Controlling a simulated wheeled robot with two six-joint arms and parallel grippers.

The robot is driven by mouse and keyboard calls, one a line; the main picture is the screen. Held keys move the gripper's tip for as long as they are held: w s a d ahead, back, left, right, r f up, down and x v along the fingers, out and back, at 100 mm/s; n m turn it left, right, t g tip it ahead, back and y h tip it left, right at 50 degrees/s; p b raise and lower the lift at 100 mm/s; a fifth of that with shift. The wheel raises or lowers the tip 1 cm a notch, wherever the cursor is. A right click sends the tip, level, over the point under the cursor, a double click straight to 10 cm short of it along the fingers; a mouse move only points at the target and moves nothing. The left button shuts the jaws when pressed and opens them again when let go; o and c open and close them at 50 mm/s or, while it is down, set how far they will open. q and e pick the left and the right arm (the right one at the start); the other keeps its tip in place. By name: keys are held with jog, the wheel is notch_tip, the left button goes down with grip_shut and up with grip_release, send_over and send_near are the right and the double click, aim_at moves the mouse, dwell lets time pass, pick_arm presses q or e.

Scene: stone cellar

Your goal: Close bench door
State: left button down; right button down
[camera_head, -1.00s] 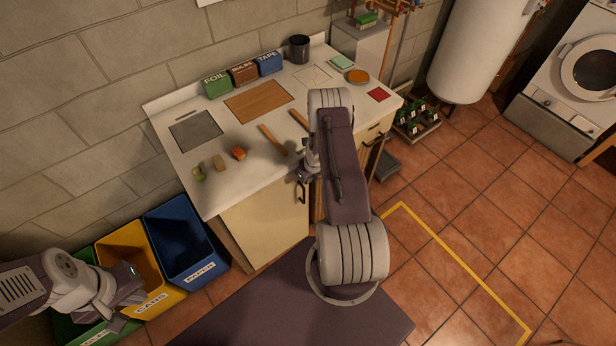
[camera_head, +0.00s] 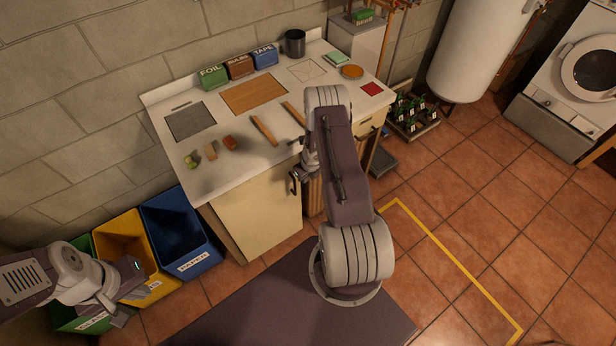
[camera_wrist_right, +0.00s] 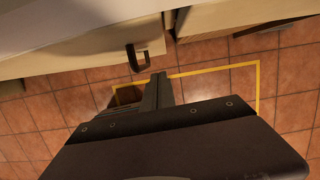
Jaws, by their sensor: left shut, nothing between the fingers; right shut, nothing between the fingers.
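The bench (camera_head: 237,130) has a pale worktop and a cream door (camera_head: 258,212) on its left front. The door lies close to the bench front; I cannot tell for sure whether a small gap remains. Its dark handle (camera_head: 294,182) is at the right edge and also shows in the right wrist view (camera_wrist_right: 131,58). My right gripper (camera_head: 302,172) is shut and empty beside the handle, partly hidden by my arm; in the wrist view its fingers (camera_wrist_right: 158,90) are apart from the handle. My left gripper (camera_head: 120,308) is shut and empty over the bins, far from the door.
Blue (camera_head: 178,232), yellow (camera_head: 128,248) and green (camera_head: 84,312) bins stand left of the bench. Small blocks, boxes and a dark pot (camera_head: 295,43) are on the worktop. A crate of bottles (camera_head: 412,117) stands to the right. Tiled floor inside the yellow line (camera_head: 450,268) is clear.

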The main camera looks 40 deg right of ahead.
jog(key=p+v, duration=0.1)
jog(key=v, duration=0.8)
jog(key=shift+r+p, duration=0.25)
jog(key=shift+p, duration=0.15)
jog(key=shift+w, duration=0.15)
